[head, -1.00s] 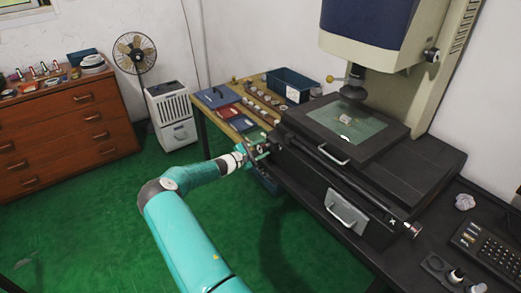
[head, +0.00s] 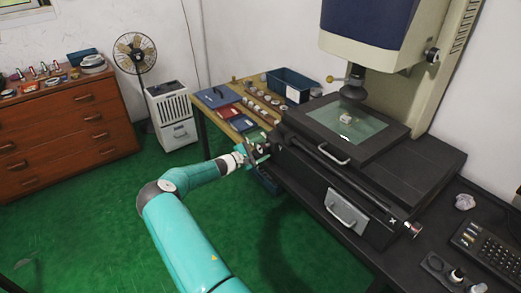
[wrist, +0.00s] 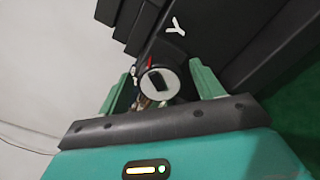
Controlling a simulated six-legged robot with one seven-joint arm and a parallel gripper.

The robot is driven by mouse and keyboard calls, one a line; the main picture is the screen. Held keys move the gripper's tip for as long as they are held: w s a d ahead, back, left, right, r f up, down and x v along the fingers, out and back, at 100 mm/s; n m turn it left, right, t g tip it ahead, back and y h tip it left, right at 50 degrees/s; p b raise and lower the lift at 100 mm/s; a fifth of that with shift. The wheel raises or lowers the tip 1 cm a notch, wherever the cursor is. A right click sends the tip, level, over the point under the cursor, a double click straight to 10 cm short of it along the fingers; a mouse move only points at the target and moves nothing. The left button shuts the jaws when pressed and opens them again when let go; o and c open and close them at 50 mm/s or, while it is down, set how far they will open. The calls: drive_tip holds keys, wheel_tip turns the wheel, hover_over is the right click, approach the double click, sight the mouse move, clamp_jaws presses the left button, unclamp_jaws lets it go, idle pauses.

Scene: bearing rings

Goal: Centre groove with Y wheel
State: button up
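The Y wheel (wrist: 160,82) shows in the wrist view as a round dark knob with a white face and a dark rectangular mark. A white letter Y stands on the dark machine body just above it. My gripper (wrist: 162,70) has its two green fingers spread on either side of the wheel, with gaps showing; no contact is clear. In the head view my gripper (head: 259,151) is at the left end of the measuring machine, hiding most of that wheel. A small pale ring (head: 346,118) sits on the glass stage (head: 372,130) under the lens. Its groove is too small to see.
Another knob (head: 415,230), marked X, sticks out at the machine's front right. A stage handle (head: 334,159) and a lower handle (head: 346,210) project forward. A wooden table (head: 237,139) with rings and a blue bin (head: 291,83) stands behind my gripper. Green floor is open at left.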

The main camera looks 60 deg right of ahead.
drive_tip(key=v, duration=1.3)
drive_tip(key=shift+a, duration=0.35)
drive_tip(key=shift+w, duration=0.15)
